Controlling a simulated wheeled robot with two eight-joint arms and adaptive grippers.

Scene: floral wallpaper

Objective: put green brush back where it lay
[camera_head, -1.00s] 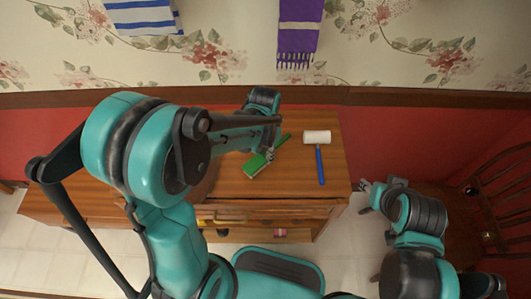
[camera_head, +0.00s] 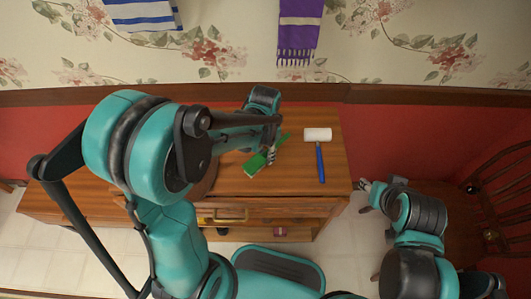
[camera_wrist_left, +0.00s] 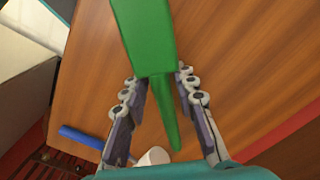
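The green brush (camera_head: 256,163) is over the wooden cabinet top, left of the paint roller. In the left wrist view the brush (camera_wrist_left: 145,35) fills the space between my left fingers, its broad head toward the top and its narrow handle toward the bottom. My left gripper (camera_head: 271,155) is shut on it, with both fingertips against its sides (camera_wrist_left: 159,76). Whether the brush touches the wood is hard to tell. My right gripper (camera_head: 365,187) is empty, right of the cabinet; its finger opening is too small to judge.
A paint roller with a white head (camera_head: 317,135) and blue handle (camera_head: 320,165) lies on the cabinet top (camera_head: 290,182). Wood around it is clear. A wooden chair (camera_head: 500,195) stands at the right. Striped (camera_head: 142,14) and purple (camera_head: 298,35) towels hang on the wall.

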